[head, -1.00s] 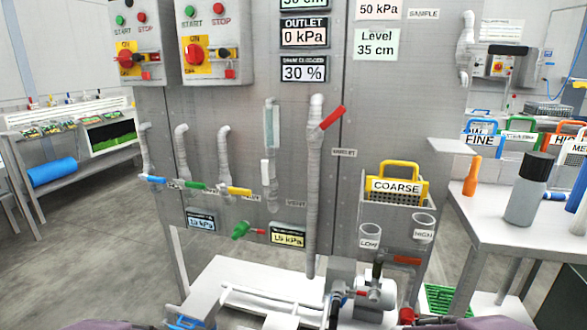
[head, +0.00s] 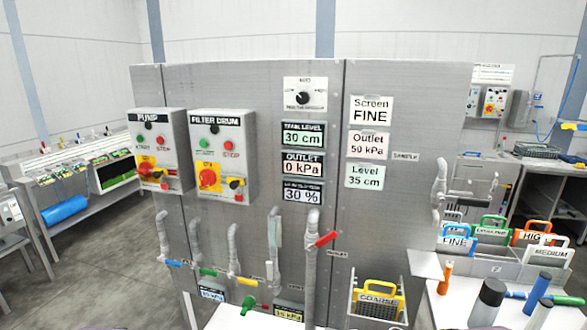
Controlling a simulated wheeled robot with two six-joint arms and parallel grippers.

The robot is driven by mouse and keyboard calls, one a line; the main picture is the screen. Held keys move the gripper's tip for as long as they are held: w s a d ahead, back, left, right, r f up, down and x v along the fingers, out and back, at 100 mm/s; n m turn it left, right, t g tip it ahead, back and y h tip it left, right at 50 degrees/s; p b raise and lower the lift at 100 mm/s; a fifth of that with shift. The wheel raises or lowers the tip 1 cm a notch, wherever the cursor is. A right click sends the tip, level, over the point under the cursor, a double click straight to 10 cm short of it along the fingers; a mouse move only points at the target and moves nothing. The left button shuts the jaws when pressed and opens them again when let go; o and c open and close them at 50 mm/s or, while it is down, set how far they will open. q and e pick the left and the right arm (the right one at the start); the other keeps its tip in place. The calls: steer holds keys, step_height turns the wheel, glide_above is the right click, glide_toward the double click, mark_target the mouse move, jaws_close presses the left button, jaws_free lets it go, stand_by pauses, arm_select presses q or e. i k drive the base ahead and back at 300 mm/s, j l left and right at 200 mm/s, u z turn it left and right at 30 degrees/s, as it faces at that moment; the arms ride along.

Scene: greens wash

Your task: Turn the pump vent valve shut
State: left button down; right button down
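Several valves show on the grey steel panel (head: 375,235), but their small tags are too small to read, so I cannot tell which is the pump vent valve. A red lever (head: 327,239) sits tilted up to the right on a thick grey pipe (head: 310,275). Blue (head: 172,263), green (head: 208,272) and yellow (head: 243,281) handles lie roughly level on thinner pipes to its left. A green knob (head: 248,305) is low near the bottom edge. The pump body is out of view below. Neither of my grippers is in view.
PUMP (head: 158,150) and FILTER DRUM (head: 222,155) control boxes hang on the panel, left of the display plates. A yellow COARSE screen (head: 378,299) sits in a holder at lower right. A bench with bottles (head: 488,303) and labelled screens stands at right. Open floor lies at left.

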mark_target(270, 282)
steer(key=i+j, duration=0.1)
steer(key=j, duration=0.25)
steer(key=i+j, duration=0.15)
steer(key=j, duration=0.25)
steer(key=i+j, duration=0.1)
steer(key=j, duration=0.25)
steer(key=i+j, duration=0.1)
steer(key=j, duration=0.25)
